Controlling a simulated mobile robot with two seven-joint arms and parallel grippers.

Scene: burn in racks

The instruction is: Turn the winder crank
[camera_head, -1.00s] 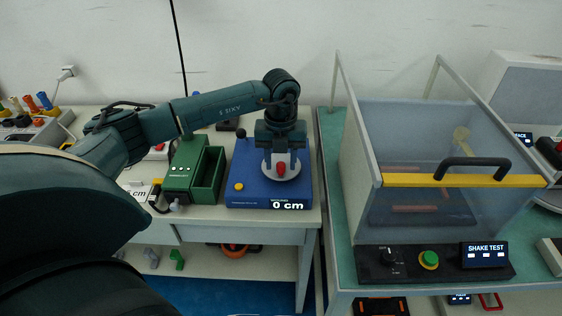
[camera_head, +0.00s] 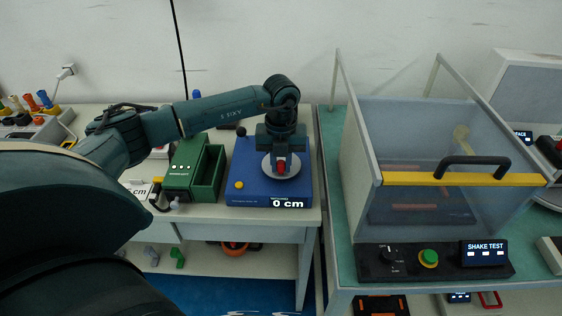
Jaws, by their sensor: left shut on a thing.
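The winder (camera_head: 240,172) is a blue box with a yellow button and a display reading 0 cm, on the left bench. A pale round disc (camera_head: 292,168) sits on its top, with a red crank knob (camera_head: 281,167) near the disc's middle. My left gripper (camera_head: 281,159) points down over the disc and is shut on the red knob. The fingers hide part of the knob and disc. My right gripper is not in view.
A green box with an open bin (camera_head: 208,175) stands just left of the winder. A shake-test enclosure with a yellow-edged lid (camera_head: 400,179) and black handle stands on the right bench. A gap separates the benches.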

